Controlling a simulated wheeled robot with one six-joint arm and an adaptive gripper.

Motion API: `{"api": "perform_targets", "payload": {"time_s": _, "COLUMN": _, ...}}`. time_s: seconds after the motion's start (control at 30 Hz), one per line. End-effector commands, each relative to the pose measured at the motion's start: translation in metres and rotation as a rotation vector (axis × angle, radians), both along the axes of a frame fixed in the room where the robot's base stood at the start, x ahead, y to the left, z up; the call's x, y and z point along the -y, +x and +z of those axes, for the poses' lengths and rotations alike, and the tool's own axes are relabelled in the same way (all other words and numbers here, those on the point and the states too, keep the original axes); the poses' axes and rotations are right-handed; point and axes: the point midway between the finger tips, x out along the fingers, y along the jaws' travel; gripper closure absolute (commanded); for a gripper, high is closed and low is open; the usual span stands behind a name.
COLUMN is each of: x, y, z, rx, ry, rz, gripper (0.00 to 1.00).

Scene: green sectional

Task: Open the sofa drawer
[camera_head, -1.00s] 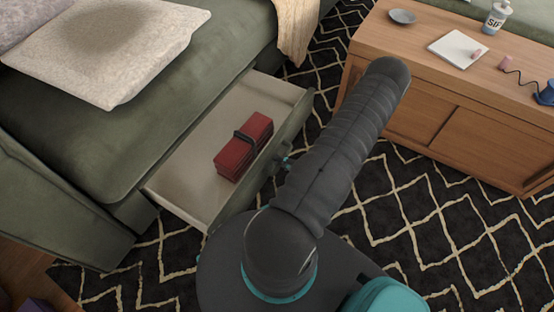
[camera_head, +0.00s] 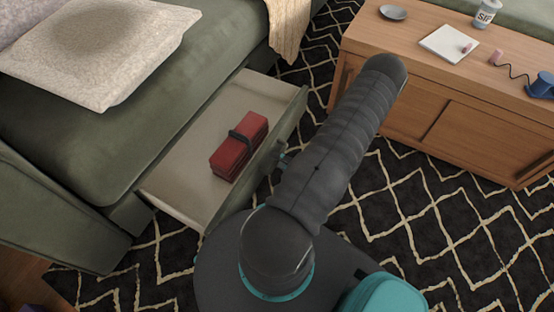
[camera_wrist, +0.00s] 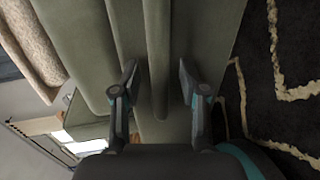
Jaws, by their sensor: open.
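The sofa drawer (camera_head: 178,172) stands pulled out from under the green sofa (camera_head: 70,130), with its pale inside showing in the head view. A red case with a dark strap (camera_head: 238,146) lies in the drawer. In the wrist view my gripper (camera_wrist: 156,80) is open, with one finger on each side of the green drawer front's top edge (camera_wrist: 158,60). I cannot tell whether a finger touches it. In the head view my arm hides most of the gripper and part of the drawer front.
A wooden cabinet (camera_head: 470,125) stands at the right, with a dish (camera_head: 393,12), a notepad (camera_head: 447,44), a bottle (camera_head: 488,13) and a blue object (camera_head: 541,86) on top. A black patterned rug (camera_head: 440,215) covers the floor between. A pale cushion (camera_head: 100,50) lies on the sofa.

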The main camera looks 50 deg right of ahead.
Motion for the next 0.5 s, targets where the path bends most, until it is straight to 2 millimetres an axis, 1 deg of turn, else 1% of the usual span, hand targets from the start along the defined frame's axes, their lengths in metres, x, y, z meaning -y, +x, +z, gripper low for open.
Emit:
{"api": "perform_targets", "payload": {"time_s": 0.17, "x": 0.005, "y": -0.024, "z": 0.005, "rx": -0.001, "ry": -0.002, "rz": -0.007, "gripper": 0.57}}
{"api": "perform_targets", "payload": {"time_s": 0.5, "x": 0.014, "y": -0.081, "z": 0.017, "rx": 0.0, "ry": -0.003, "rz": -0.005, "gripper": 0.57}}
